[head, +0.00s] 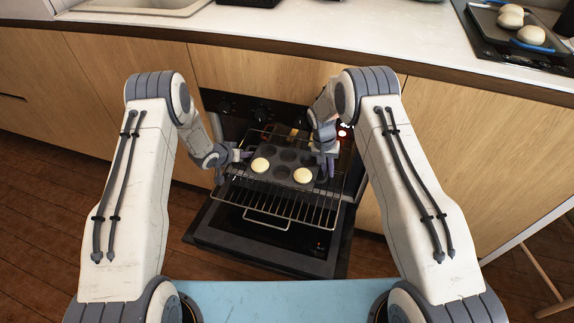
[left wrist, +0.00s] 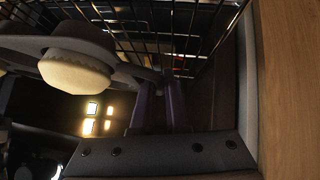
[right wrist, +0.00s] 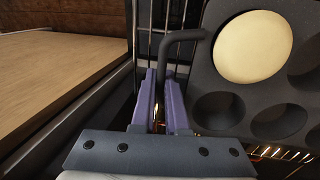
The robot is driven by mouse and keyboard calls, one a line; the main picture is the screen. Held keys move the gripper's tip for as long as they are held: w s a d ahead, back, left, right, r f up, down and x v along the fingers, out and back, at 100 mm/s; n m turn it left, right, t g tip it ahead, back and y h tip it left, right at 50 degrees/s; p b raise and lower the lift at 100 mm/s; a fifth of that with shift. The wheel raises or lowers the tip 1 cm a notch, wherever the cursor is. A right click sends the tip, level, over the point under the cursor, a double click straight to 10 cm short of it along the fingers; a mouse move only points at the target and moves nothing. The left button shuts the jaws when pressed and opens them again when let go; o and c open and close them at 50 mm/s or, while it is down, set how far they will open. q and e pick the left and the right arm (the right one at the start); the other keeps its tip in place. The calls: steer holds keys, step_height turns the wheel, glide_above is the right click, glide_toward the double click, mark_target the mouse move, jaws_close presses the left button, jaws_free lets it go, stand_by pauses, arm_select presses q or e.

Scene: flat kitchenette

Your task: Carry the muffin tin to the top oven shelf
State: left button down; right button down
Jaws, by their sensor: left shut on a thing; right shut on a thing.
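The dark muffin tin (head: 281,166) is over the pulled-out wire oven shelf (head: 290,207), roughly level. It holds two pale muffins, one at the left (head: 260,164) and one at the front right (head: 302,175); other cups look empty. My left gripper (head: 243,155) is shut on the tin's left side; its fingers (left wrist: 163,105) show in the left wrist view beside the tin. My right gripper (head: 324,163) is shut on the tin's right side; the right wrist view shows its fingers (right wrist: 160,105) at a looped handle (right wrist: 178,48). Whether the tin touches the shelf I cannot tell.
The oven door (head: 262,242) is folded down open below the shelf. Wooden cabinet fronts (head: 440,150) flank the oven. The white countertop (head: 300,30) runs above, with a sink (head: 145,5) at left and a tray with buns (head: 510,16) on the hob at right.

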mark_target(244, 169)
arm_select(q)
steer(key=shift+a, duration=0.65)
arm_select(e)
steer(key=shift+w+a, duration=0.15)
steer(key=shift+a, duration=0.45)
arm_select(q)
steer(key=shift+d, duration=0.15)
arm_select(e)
steer(key=shift+d, duration=0.15)
